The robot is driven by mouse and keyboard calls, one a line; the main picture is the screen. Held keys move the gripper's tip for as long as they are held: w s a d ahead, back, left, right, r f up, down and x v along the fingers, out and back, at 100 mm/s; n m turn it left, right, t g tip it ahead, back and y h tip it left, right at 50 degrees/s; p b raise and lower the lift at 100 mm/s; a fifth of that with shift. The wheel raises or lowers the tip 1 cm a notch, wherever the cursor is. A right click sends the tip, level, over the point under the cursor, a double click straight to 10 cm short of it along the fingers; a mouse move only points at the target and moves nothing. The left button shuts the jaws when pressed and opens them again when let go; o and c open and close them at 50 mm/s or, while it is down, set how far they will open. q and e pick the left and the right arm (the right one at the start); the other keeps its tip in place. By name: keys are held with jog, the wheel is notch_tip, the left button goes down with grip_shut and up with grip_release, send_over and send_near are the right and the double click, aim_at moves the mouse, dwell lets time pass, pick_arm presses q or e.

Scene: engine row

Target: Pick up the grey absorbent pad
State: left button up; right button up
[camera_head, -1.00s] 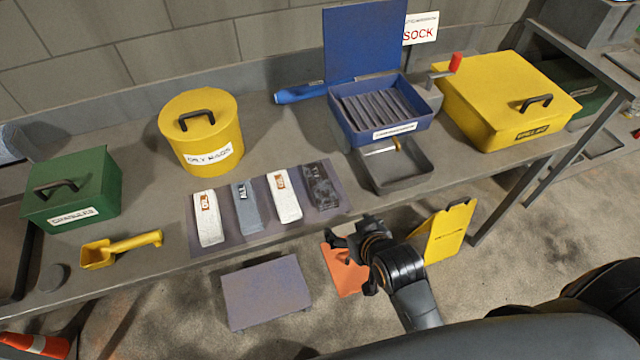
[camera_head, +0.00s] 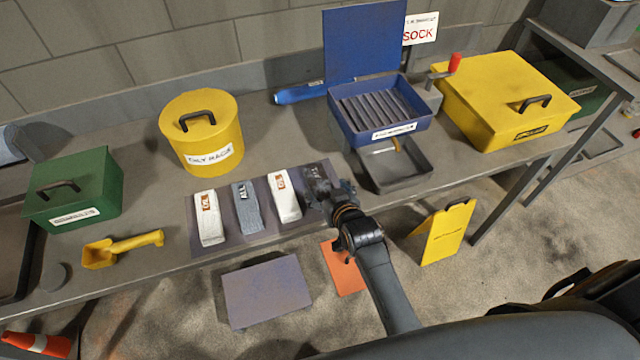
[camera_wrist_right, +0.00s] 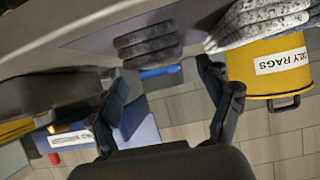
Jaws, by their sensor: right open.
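The grey absorbent pad (camera_head: 247,208), marked "ALL", lies on a dark mat (camera_head: 226,238) on the bench. It lies between two white pads with orange labels, the left white pad (camera_head: 209,218) and the right white pad (camera_head: 284,196). A dark mottled pad (camera_head: 317,182) lies at the mat's right end, partly hidden by my right gripper (camera_head: 336,188). In the right wrist view my right gripper (camera_wrist_right: 164,78) is open and empty, with the mottled pad (camera_wrist_right: 148,42) ahead of its fingers. My left gripper is not in view.
A yellow rag can (camera_head: 200,130) stands behind the pads. A blue open box (camera_head: 400,122) and a grey tray (camera_head: 412,178) stand to the right, near a yellow bin (camera_head: 510,90). A yellow scoop (camera_head: 122,248) and a green box (camera_head: 75,190) are at left.

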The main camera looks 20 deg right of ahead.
aim_at(320, 183)
jog(key=shift+p+x, duration=0.4)
jog(key=shift+x, duration=2.15)
jog(key=shift+a+r, duration=0.1)
jog(key=shift+r, duration=0.05)
jog(key=shift+c, duration=0.4)
jog(key=c, duration=1.1)
